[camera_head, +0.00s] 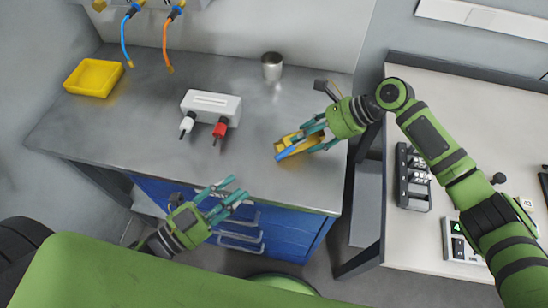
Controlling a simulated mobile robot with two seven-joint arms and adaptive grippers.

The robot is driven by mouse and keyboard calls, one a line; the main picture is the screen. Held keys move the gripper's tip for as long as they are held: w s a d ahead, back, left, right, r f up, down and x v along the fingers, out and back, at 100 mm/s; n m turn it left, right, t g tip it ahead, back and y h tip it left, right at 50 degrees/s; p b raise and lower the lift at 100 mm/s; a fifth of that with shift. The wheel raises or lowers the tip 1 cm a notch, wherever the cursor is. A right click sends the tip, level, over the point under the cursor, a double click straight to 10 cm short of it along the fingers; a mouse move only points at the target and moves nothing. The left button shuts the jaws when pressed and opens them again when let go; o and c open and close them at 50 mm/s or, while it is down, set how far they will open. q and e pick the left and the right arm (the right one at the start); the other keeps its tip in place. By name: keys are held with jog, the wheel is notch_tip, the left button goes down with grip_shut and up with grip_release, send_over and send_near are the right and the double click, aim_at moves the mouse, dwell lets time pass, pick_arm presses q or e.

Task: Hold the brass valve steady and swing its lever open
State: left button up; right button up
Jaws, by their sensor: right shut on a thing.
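The brass valve (287,141) sits on the metal bench top, right of the middle, with a blue lever (294,151) along its near side. My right gripper (311,138) reaches in from the right and is shut on the valve; its fingers hide part of the body. My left gripper (234,190) is empty, its fingers apart, near the front edge of the bench and to the lower left of the valve. It does not touch the valve or lever.
A white box with white and red plugs (212,105) stands left of the valve. A metal cup (272,66) stands behind it. A yellow tray (93,78) lies at the back left. Blue drawers (225,222) with handles lie below the front edge. A second table (430,88) is at right.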

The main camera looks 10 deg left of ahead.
aim_at(274, 159)
pick_arm(q)
jog(key=x, duration=1.2)
jog(key=shift+c, duration=0.4)
grip_shut()
